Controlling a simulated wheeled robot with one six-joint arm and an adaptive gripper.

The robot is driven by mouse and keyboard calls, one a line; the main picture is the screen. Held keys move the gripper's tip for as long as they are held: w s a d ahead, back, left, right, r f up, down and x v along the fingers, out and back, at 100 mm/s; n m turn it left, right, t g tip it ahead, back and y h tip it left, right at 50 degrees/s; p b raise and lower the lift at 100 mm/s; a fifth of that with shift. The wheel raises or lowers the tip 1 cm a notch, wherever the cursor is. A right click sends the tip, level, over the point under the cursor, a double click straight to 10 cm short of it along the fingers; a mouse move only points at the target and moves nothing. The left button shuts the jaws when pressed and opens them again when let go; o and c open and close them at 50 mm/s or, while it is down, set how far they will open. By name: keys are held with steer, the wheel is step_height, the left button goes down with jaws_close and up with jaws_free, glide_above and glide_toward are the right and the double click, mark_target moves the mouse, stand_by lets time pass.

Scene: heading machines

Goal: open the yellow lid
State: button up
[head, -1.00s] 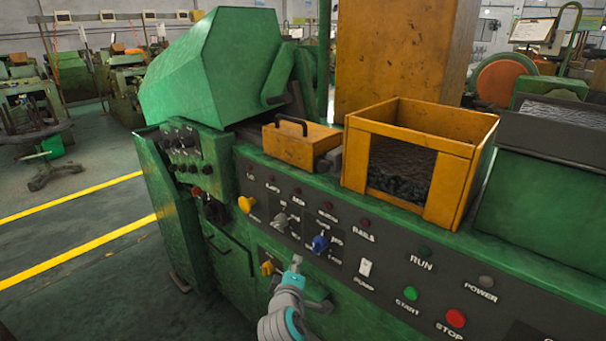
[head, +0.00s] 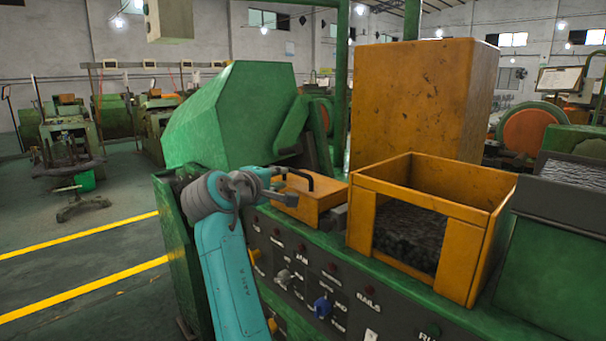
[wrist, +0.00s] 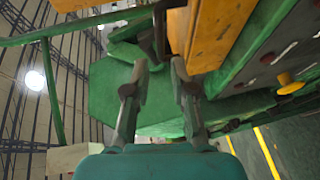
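The yellow lid (head: 318,203) is a small, worn yellow-orange cover with a black bar handle (head: 300,177). It lies flat on top of the green machine, left of the open yellow bin. My gripper (head: 285,188) is at the lid's left end, close to the handle, and hides part of both. In the wrist view my gripper (wrist: 159,67) is open, with its two fingers apart and nothing held. The dark handle (wrist: 160,30) shows just beyond and between the fingertips, with yellow surface to its right. I cannot tell whether a finger touches it.
The yellow bin (head: 465,232) of dark small parts stands right of the lid. A tall yellow cabinet (head: 425,100) rises behind. The green angular hood (head: 225,115) is close behind my arm. Knobs and switches line the front panel (head: 325,275). The floor at left is open.

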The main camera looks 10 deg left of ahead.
mark_target(296, 173)
steer(key=x, duration=1)
steer(key=shift+w, duration=0.35)
steer(key=shift+f, duration=0.1)
jaws_close()
